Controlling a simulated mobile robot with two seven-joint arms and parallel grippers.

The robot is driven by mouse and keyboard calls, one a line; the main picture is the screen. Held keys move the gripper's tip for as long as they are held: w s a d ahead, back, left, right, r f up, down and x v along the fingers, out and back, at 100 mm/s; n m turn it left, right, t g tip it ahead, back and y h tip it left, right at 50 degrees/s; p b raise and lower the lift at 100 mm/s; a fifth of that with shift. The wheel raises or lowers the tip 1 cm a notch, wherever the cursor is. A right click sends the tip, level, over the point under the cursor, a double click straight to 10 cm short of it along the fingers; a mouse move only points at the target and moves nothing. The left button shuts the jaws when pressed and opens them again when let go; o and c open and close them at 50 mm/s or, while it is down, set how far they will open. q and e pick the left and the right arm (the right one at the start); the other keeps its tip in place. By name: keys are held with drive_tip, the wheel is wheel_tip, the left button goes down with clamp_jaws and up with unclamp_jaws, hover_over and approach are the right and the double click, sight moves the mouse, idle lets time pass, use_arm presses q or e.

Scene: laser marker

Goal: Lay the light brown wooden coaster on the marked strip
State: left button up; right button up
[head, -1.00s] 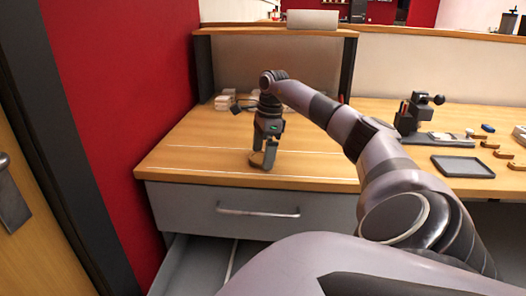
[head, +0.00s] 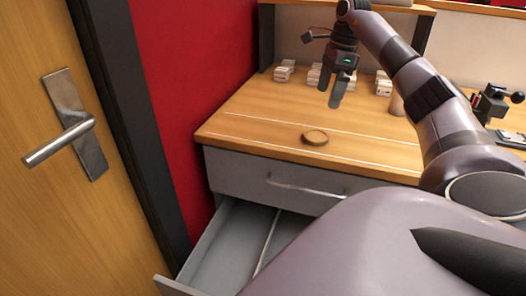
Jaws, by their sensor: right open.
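The light brown wooden coaster (head: 315,137) lies flat on the wooden desk top, near its front edge. It rests between two thin white lines that run across the desk and bound the marked strip (head: 265,129). My right gripper (head: 336,100) hangs above and behind the coaster, apart from it, with its fingers pointing down, open and empty. My left gripper is out of view.
Stacks of small white items (head: 284,71) stand at the back of the desk. A black device (head: 490,103) is at the right. A grey drawer (head: 225,245) stands open below the desk. A red wall and a door (head: 45,110) are at left.

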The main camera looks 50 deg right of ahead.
drive_tip(key=w+a+f, duration=0.2)
drive_tip(key=a, duration=0.1)
drive_tip(key=w+a+f+t+y, duration=0.1)
drive_tip(key=w+a+f, duration=0.1)
drive_tip(key=w+a, duration=0.1)
drive_tip(key=w+a+f+n+y, duration=0.1)
drive_tip(key=w+a+f, duration=0.1)
drive_tip(key=w+a, duration=0.1)
drive_tip(key=shift+a+f+t, duration=0.3)
drive_tip(key=shift+f, duration=0.05)
drive_tip(key=w+a+f+m+t+y, duration=0.1)
drive_tip(key=a+f+m+t+y, duration=0.2)
drive_tip(key=a, duration=0.8)
drive_tip(key=w+a+f+m+t+y, duration=0.1)
drive_tip(key=a+f+m+y, duration=0.25)
drive_tip(key=a, duration=0.65)
drive_tip(key=w+a+f+m+t+y, duration=0.2)
drive_tip(key=a+f+m+y, duration=0.15)
drive_tip(key=a, duration=0.75)
drive_tip(key=s+a+f+m+h, duration=0.1)
drive_tip(key=s+f+m+h, duration=0.4)
drive_tip(key=m, duration=1.2)
drive_tip(key=s+a+f+m+t+h, duration=0.1)
drive_tip(key=s+f+m+h, duration=0.5)
drive_tip(key=s+f+m, duration=0.7)
drive_tip(key=s+a+m, duration=0.1)
drive_tip(key=s+m, duration=0.1)
drive_tip(key=m, duration=0.1)
drive_tip(key=shift+s+f+m+t, duration=0.3)
drive_tip(key=shift+f+m, duration=0.1)
